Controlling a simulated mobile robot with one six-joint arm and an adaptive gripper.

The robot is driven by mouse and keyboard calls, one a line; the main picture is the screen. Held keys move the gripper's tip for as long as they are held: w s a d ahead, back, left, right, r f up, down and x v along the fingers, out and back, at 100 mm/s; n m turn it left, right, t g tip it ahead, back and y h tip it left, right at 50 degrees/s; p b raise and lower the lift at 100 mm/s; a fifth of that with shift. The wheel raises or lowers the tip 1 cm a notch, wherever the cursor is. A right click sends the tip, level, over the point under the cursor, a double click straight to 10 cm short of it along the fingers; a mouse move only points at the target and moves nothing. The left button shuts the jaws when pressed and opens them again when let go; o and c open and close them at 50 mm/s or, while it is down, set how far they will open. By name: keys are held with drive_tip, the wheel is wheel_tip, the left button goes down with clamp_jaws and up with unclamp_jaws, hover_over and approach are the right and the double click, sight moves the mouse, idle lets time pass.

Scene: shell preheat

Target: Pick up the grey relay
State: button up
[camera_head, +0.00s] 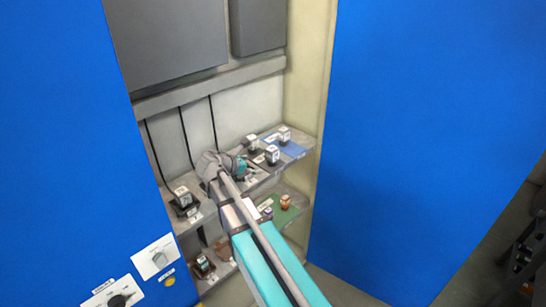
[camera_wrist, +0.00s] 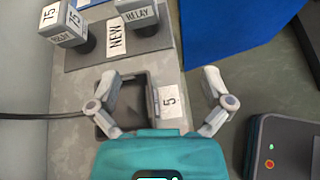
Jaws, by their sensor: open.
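Several light grey relay blocks show, and I cannot tell which one is the task's grey relay. In the wrist view, one relay block marked RELAY (camera_wrist: 138,14) stands at the top, and another marked 75 (camera_wrist: 62,28) stands at the upper left. In the head view, relay blocks (camera_head: 272,154) stand on the upper shelf to the right of my gripper (camera_head: 238,167). In the wrist view my gripper (camera_wrist: 162,73) is open and empty, its fingers apart over a dark empty socket (camera_wrist: 132,112) and a label marked 5 (camera_wrist: 171,102).
A relay sits in a dark base (camera_head: 184,201) at the shelf's left. A lower shelf holds an orange block (camera_head: 286,201) on a green mat (camera_head: 284,218). Blue cabinet doors (camera_head: 420,130) flank the opening. A dark box (camera_wrist: 285,150) lies at lower right in the wrist view.

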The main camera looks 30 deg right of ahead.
sight(268, 155)
drive_tip(key=shift+w+d+r+n+t+h, duration=0.15)
drive_tip(key=shift+w+r+n+t+h, duration=0.25)
drive_tip(key=shift+w+r+n, duration=0.6)
drive_tip(key=shift+s+f, duration=0.1)
drive_tip(key=shift+f, duration=0.1)
drive_tip(key=b+x, duration=0.3)
drive_tip(key=x, duration=0.5)
drive_tip(key=shift+d+f, duration=0.1)
drive_tip(key=shift+d, duration=0.2)
drive_tip(key=b+x, duration=0.1)
drive_tip(key=x, duration=0.1)
drive_tip(key=b+x, duration=0.1)
drive_tip(key=x, duration=0.1)
drive_tip(key=shift+w+f, duration=0.25)
drive_tip(key=shift+w, duration=0.15)
drive_tip(key=shift+w+d, duration=0.1)
drive_tip(key=shift+d, duration=0.3)
